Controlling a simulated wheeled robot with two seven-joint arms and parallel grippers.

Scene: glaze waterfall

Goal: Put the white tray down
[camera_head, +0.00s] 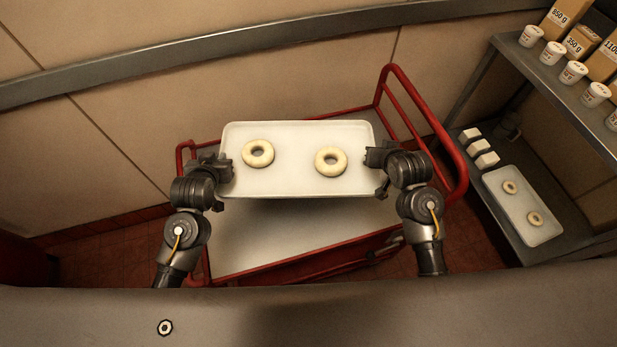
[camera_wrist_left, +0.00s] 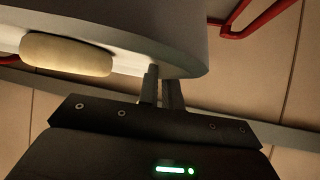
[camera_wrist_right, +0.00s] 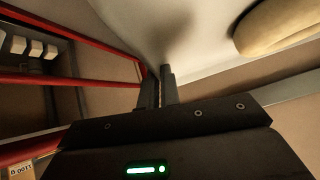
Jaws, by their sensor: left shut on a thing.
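The white tray (camera_head: 295,150) is held level between my two grippers in the head view, above the red cart. Two pale ring doughnuts lie on it, a left one (camera_head: 258,154) and a right one (camera_head: 330,161). My left gripper (camera_head: 224,168) is shut on the tray's left edge; the left wrist view shows its fingers (camera_wrist_left: 162,88) at the tray rim (camera_wrist_left: 190,40) near a doughnut (camera_wrist_left: 66,54). My right gripper (camera_head: 378,160) is at the tray's right edge; in the right wrist view its fingers (camera_wrist_right: 160,85) close on the rim.
The red cart (camera_head: 436,122) has a pale shelf (camera_head: 290,240) below the tray, with a raised red handle at right. A shelf rack (camera_head: 560,85) at right carries cups, boxes, white blocks and another white tray (camera_head: 512,220) with two rings. A wall rail runs behind.

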